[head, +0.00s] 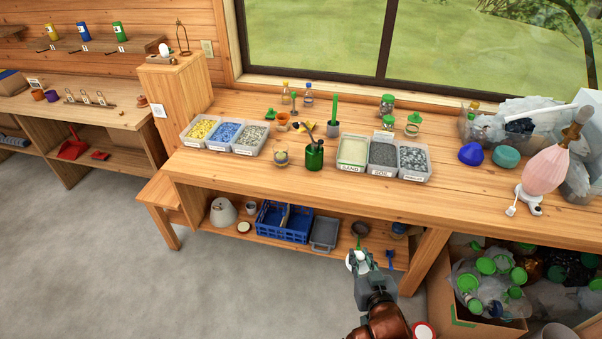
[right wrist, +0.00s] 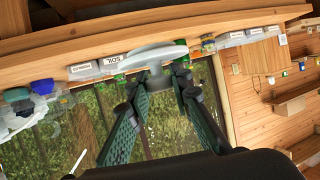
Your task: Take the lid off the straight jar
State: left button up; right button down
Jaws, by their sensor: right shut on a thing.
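My right gripper (head: 366,262) is shut on a pale, round, lid-like disc (head: 353,258), in front of the workbench and clear of it. In the right wrist view the disc (right wrist: 152,56) is pale grey, with a knob-like part between the fingertips (right wrist: 158,80). An open-looking clear glass jar (head: 281,156) stands near the bench's front edge; I cannot tell whether it is the straight jar. My left gripper is out of view.
The workbench (head: 460,200) carries open trays of sand (head: 352,151), soil (head: 383,156) and stones (head: 414,160), and a green tool cup (head: 314,156). A blue crate (head: 285,221) sits on the lower shelf. A box of bottles (head: 480,315) is at right. The floor at left is clear.

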aim_at(281, 160)
jog(key=u, duration=0.55)
jog(key=i, duration=1.1)
jog(key=z, duration=0.15)
